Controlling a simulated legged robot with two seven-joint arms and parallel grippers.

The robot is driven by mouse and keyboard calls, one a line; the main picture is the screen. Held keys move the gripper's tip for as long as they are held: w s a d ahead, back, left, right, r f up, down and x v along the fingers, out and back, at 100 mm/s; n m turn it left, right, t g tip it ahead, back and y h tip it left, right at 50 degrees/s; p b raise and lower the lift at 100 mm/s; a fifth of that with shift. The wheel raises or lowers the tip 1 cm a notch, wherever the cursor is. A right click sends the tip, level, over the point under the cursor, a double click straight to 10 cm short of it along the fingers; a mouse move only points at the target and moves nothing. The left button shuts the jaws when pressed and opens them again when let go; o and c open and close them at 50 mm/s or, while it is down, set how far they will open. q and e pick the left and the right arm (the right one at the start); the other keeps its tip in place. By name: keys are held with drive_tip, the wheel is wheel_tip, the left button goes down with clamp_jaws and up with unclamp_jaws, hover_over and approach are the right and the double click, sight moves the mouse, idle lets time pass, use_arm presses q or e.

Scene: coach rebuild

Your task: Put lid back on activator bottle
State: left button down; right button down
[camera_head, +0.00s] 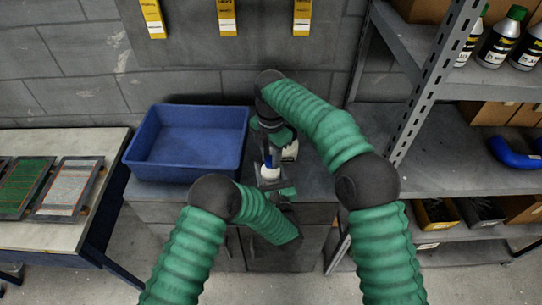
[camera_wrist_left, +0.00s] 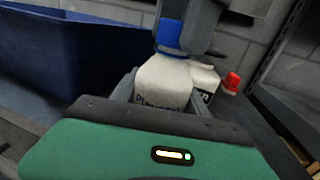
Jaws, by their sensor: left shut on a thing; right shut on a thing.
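The white activator bottle (camera_head: 270,173) stands upright on the grey cabinet top, right of the blue bin. It also shows in the left wrist view (camera_wrist_left: 163,84), with dark print on it. My left gripper (camera_head: 271,184) is shut around the bottle's body, a finger on each side. The blue lid (camera_wrist_left: 170,34) is at the bottle's mouth; whether it is seated on the neck I cannot tell. My right gripper (camera_head: 268,146) comes down from above and is shut on the lid; its fingers partly hide it.
A blue bin (camera_head: 190,177) stands left of the bottle. A second white container (camera_wrist_left: 205,77) is close behind it, with a red object (camera_wrist_left: 232,82) to its right. A metal shelf post (camera_head: 425,90) rises to the right.

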drive_tip(key=m, duration=1.1)
drive_tip(key=shift+m, duration=0.3)
drive_tip(key=m, duration=0.6)
drive_tip(key=shift+m, duration=0.4)
use_arm(q)
drive_tip(key=shift+d, duration=0.1)
use_arm(e)
drive_tip(key=m, duration=0.6)
drive_tip(key=shift+w+m, duration=0.1)
drive_tip(key=shift+m, duration=0.3)
drive_tip(key=m, duration=0.8)
drive_tip(key=shift+m, duration=0.4)
drive_tip(key=c, duration=1.4)
unclamp_jaws()
drive_tip(key=o, duration=0.3)
